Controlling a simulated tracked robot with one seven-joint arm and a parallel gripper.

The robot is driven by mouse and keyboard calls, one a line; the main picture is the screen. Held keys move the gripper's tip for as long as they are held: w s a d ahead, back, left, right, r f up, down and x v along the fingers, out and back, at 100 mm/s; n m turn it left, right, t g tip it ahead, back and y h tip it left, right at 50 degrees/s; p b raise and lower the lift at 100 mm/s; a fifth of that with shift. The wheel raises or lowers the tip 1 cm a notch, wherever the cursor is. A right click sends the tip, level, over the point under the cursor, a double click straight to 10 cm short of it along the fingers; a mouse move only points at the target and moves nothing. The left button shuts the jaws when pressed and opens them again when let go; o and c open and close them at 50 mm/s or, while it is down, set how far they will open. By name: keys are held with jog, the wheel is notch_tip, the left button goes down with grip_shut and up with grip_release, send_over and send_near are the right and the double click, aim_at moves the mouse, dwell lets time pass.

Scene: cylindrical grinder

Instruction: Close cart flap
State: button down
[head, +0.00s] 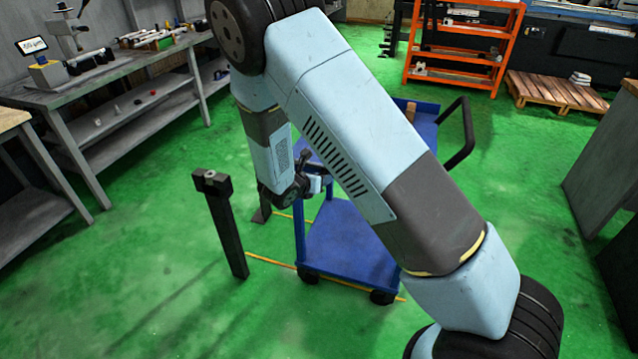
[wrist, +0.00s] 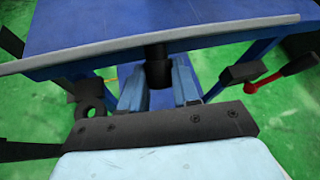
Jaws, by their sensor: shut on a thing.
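The blue cart (head: 350,245) stands in the middle of the head view, its upper part largely covered by my arm. In the wrist view a blue panel with a pale grey edge (wrist: 215,40) spans the top; I cannot tell for certain whether it is the flap. A short black knob (wrist: 158,70) sticks out below that edge. My gripper (wrist: 160,90) has its two blue fingers on either side of the knob and is shut on it. In the head view my gripper (head: 317,183) is at the cart's left side, and its fingertips are hard to make out.
A dark post (head: 225,225) stands on the green floor left of the cart. A workbench (head: 110,85) lines the left, an orange shelf (head: 455,75) stands behind. Floor right of the cart is clear.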

aim_at(324, 169)
jog(key=r+g+y, duration=0.1)
jog(key=w+r+g, duration=0.1)
jog(key=g, duration=0.1)
jog(key=shift+r+y, duration=0.2)
jog(key=shift+y, duration=0.2)
jog(key=shift+w+d+r+n+g+y, duration=0.15)
jog(key=shift+r+n+g+y, duration=0.1)
jog(key=shift+g, duration=0.4)
jog(key=shift+w+a+r+n+g+y, duration=0.15)
jog(key=shift+r+g+y, duration=0.1)
jog(key=shift+g, duration=0.45)
jog(key=shift+w+d+r+n+g+y, duration=0.15)
jog(key=shift+r+n+g+y, duration=0.1)
jog(key=shift+g, duration=0.4)
jog(key=c, duration=1.1)
grip_release()
jog(key=v, duration=1.3)
jog(key=shift+w+r, duration=0.15)
jog(key=shift+r, duration=0.2)
